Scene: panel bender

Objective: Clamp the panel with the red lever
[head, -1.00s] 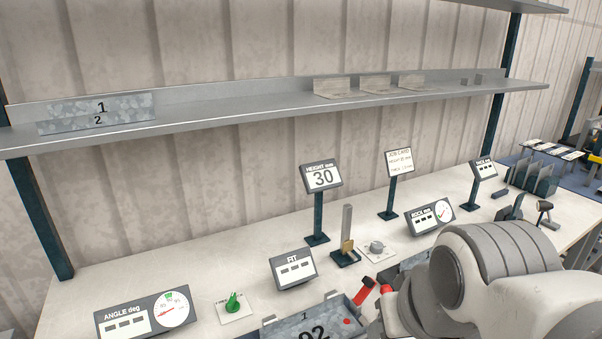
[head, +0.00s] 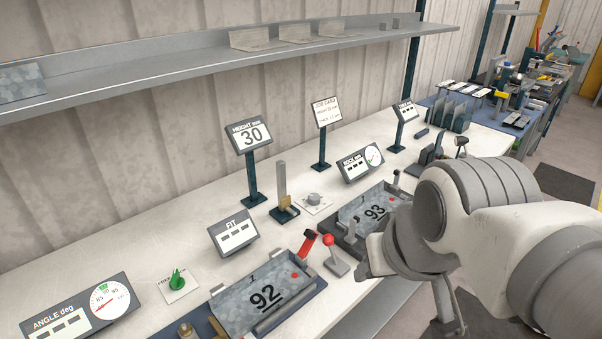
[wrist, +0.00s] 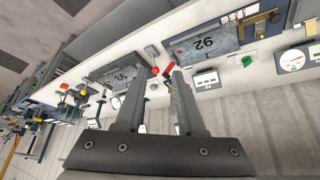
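A grey panel marked 92 (head: 240,298) lies in a shallow tray at the front of the bench; it also shows in the wrist view (wrist: 190,46). A red lever handle (head: 308,241) stands tilted up at the tray's right back corner, and shows in the wrist view (wrist: 169,68). Close beside it, a red ball knob (head: 328,239) tops a short lever on a grey base (head: 337,263). My gripper (wrist: 160,80) is open and empty in the wrist view, its fingers pointing toward the red parts, with no contact visible.
A second panel, marked 93 (head: 375,209), lies in a dark fixture right of the red lever. FIT (head: 233,234) and ANGLE (head: 80,310) displays, a green knob (head: 177,280) and a HEIGHT sign (head: 249,136) stand around. A shelf (head: 180,75) runs above the bench.

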